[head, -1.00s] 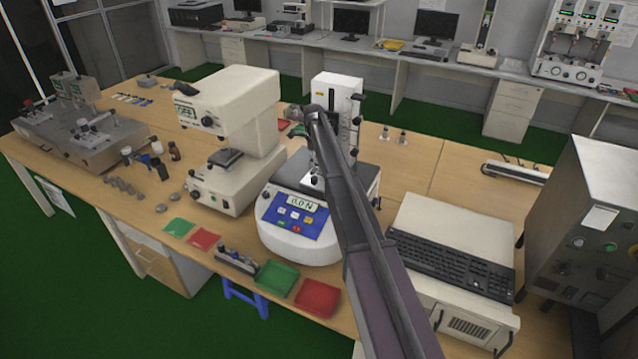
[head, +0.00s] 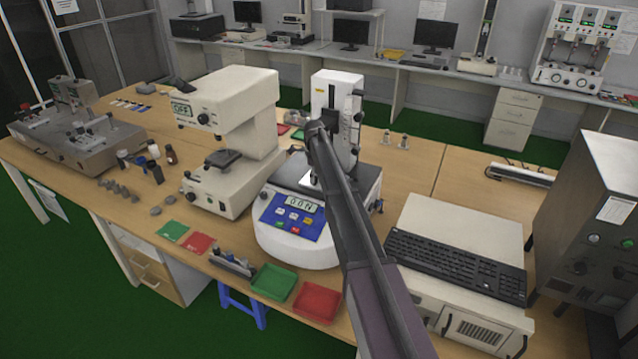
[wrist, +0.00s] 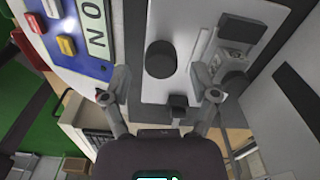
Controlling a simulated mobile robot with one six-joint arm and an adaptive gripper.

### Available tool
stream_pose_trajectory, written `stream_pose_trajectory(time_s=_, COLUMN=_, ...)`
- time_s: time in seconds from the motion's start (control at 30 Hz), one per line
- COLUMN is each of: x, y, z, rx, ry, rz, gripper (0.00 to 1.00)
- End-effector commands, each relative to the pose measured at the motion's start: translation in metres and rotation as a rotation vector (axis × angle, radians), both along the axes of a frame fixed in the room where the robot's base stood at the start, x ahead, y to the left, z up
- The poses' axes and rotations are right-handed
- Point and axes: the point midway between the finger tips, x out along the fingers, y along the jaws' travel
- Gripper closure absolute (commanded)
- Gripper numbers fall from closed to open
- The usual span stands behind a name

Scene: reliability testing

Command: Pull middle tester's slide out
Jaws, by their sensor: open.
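The middle tester is a white machine with a rounded front, a blue panel (head: 290,217), a grey top and a white upright column (head: 322,91). My arm crosses in front of its right side in the head view and hides part of the top. In the wrist view the tester's blue panel (wrist: 72,35) is at upper left. My gripper (wrist: 167,84) is open above a white plate (wrist: 190,20). A dark round knob (wrist: 159,59) and a small black block (wrist: 178,102) show between its fingers. I cannot tell whether the fingers touch anything. I cannot single out the slide.
A beige tester (head: 228,110) stands left of the middle tester. A white unit with a black keyboard (head: 455,267) and a grey cabinet (head: 590,225) stand to the right. Green (head: 274,282) and red (head: 317,302) trays lie at the table's front edge.

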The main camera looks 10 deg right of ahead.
Motion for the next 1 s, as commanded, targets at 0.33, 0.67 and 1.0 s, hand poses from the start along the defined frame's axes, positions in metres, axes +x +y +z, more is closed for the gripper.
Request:
stream_pose_trajectory(time_s=0.33, x=0.0000, y=-0.0001, z=-0.0136, rx=0.000, ry=0.000, rz=0.000, gripper=0.24)
stream_pose_trajectory(time_s=0.67, x=0.0001, y=-0.0004, z=-0.0134, rx=0.000, ry=0.000, rz=0.000, gripper=0.27)
stream_pose_trajectory(time_s=1.0, x=-0.0002, y=-0.0005, z=-0.0135, rx=0.000, ry=0.000, rz=0.000, gripper=1.00)
